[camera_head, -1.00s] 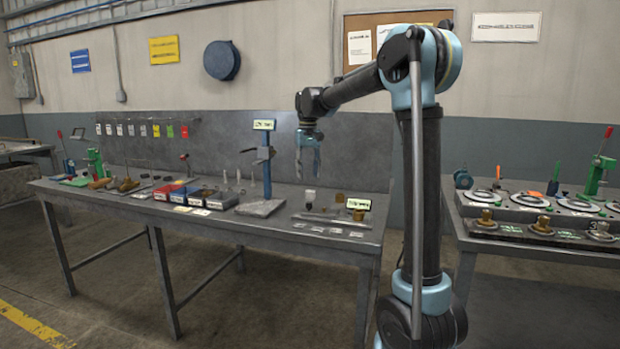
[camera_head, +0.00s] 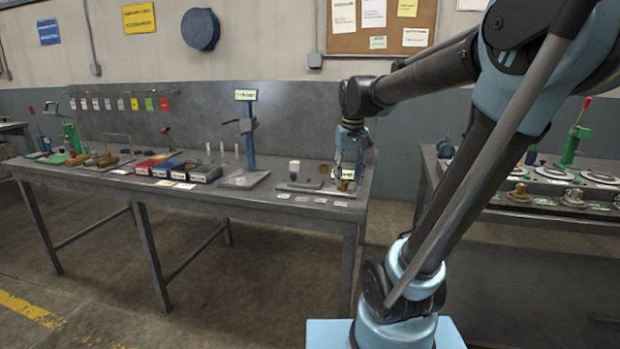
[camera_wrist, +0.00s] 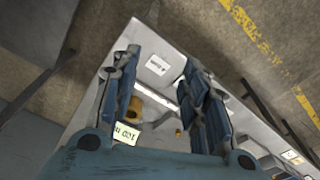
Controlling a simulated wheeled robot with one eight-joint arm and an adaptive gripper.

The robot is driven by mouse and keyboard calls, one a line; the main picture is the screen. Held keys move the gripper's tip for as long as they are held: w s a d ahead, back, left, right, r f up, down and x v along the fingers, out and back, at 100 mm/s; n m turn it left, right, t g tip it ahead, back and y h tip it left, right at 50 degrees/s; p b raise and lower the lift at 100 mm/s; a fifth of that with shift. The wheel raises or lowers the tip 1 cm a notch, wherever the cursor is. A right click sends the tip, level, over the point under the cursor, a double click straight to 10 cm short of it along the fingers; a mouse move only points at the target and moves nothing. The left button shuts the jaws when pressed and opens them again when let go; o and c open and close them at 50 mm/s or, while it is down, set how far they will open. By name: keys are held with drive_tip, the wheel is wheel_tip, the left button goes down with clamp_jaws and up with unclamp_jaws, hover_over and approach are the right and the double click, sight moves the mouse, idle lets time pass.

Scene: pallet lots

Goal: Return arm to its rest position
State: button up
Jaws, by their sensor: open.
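My gripper (camera_head: 350,172) is at the right end of the long grey workbench (camera_head: 250,205), low over its top. In the wrist view its two blue fingers stand apart (camera_wrist: 160,62), with nothing held between them. A yellow-brown brass-like part (camera_wrist: 136,106) and a pale label card (camera_wrist: 126,133) show beyond and beside the left finger. My fingers partly hide the small items below, so I cannot tell whether they touch anything. My arm reaches left from its tilted upright link.
A blue post stand (camera_head: 250,135), red and blue bins (camera_head: 206,172) and a white-topped bottle-like item (camera_head: 294,168) stand left of my gripper. A second bench with ring-shaped parts (camera_head: 553,173) is at the right. The floor in front of the workbench is clear.

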drive_tip(key=s+d+f, duration=0.3)
drive_tip(key=s+f, duration=0.5)
drive_tip(key=s+d+f+m+t, duration=0.1)
drive_tip(key=s+d+f, duration=0.3)
drive_tip(key=s+f, duration=0.4)
drive_tip(key=shift+s+d+f+m, duration=0.15)
drive_tip(key=shift+s+f+m, duration=0.15)
drive_tip(key=shift+s, duration=0.5)
drive_tip(key=shift+w+f, duration=0.2)
drive_tip(key=shift+w, duration=0.3)
